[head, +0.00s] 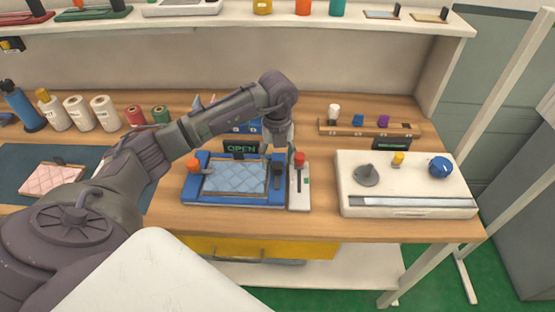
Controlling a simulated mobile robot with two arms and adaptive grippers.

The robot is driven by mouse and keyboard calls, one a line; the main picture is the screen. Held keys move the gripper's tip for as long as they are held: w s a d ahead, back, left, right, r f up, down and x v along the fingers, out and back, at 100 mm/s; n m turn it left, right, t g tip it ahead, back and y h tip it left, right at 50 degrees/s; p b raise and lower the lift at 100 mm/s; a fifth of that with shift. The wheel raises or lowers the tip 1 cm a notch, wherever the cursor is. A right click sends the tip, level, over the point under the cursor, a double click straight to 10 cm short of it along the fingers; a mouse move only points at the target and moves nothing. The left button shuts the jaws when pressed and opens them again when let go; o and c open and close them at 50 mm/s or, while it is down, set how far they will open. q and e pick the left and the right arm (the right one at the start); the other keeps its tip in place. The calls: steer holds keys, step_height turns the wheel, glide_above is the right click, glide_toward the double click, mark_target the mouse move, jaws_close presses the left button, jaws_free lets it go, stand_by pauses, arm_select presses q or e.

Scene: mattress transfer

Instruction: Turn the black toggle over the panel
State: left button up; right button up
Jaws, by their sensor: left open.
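A light-blue quilted panel (236,178) lies in a blue frame (240,203) on the wooden bench. A black toggle (277,177) stands at the right end of the frame, beside the panel. An orange-topped clamp (193,166) stands at the left end. My left gripper (279,152) points down just above the black toggle and is open; its fingers are small and partly lost against the toggle, so I cannot tell whether they touch it. A small sign (241,149) behind the frame reads OPEN. My right gripper is out of view.
A white lever box with a red knob (300,160) stands close right of the frame. A larger white console (405,185) with a blue knob is further right. Spools (104,113) and a pink quilted piece (55,178) are at the left. A shelf (230,22) runs above.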

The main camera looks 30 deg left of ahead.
mark_target(277, 175)
arm_select(q)
steer(key=shift+f, duration=1.3)
jaws_close()
